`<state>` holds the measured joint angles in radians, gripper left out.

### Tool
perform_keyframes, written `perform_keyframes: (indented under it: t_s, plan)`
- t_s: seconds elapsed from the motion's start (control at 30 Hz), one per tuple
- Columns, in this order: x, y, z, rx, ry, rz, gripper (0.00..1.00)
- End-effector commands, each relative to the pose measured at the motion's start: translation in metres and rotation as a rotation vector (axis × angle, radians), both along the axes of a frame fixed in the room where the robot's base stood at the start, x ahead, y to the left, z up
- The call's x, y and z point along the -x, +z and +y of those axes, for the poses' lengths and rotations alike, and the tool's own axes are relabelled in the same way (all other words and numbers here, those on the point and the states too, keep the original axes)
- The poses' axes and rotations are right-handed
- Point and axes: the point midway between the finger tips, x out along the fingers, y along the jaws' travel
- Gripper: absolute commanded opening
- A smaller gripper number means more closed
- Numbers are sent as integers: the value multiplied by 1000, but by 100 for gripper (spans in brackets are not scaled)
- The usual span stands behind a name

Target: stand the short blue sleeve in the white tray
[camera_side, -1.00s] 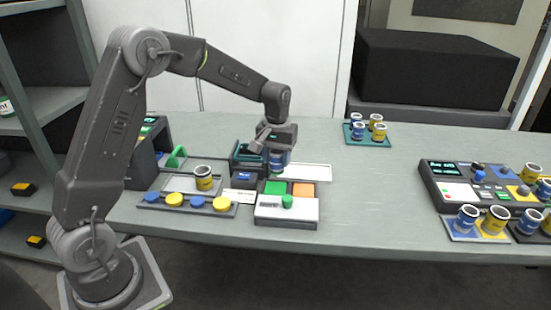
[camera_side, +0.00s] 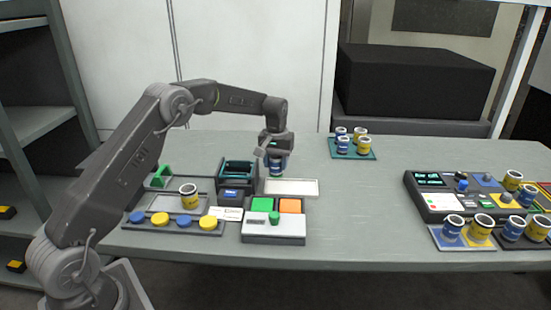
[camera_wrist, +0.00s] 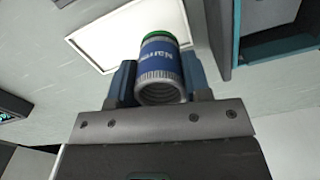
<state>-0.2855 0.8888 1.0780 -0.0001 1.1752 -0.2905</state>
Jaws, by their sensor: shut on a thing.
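My gripper (camera_side: 275,150) is shut on the blue sleeve (camera_side: 277,167), which has a white label band. The sleeve hangs roughly upright below the jaws, at the left end of the white tray (camera_side: 300,187) in the side view, and seems to be above it. In the wrist view the sleeve (camera_wrist: 160,62) sits between the fingers (camera_wrist: 157,85), its hollow open end facing the camera and a green rim at the far end. The white tray (camera_wrist: 108,38) lies beyond it there. The exact gap between sleeve and tray cannot be told.
A dark machine with a teal-edged slot (camera_side: 238,170) stands just left of the tray. A box with green and orange pads (camera_side: 273,229) is in front. A yellow sleeve (camera_side: 189,197) stands left. More sleeves stand on a teal mat (camera_side: 370,154) and around the right-hand panel (camera_side: 425,182).

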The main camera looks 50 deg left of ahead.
Motion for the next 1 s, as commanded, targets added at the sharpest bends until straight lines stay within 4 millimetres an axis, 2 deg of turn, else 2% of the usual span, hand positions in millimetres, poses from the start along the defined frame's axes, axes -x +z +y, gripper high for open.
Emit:
perform_keyframes:
  t_s: [0.2,0.5,1.0]
  plan:
    - [0,-21,0,1,0,1,9]
    - [0,-40,0,-1,0,-1,9]
    - [0,-44,0,0,0,-1,9]
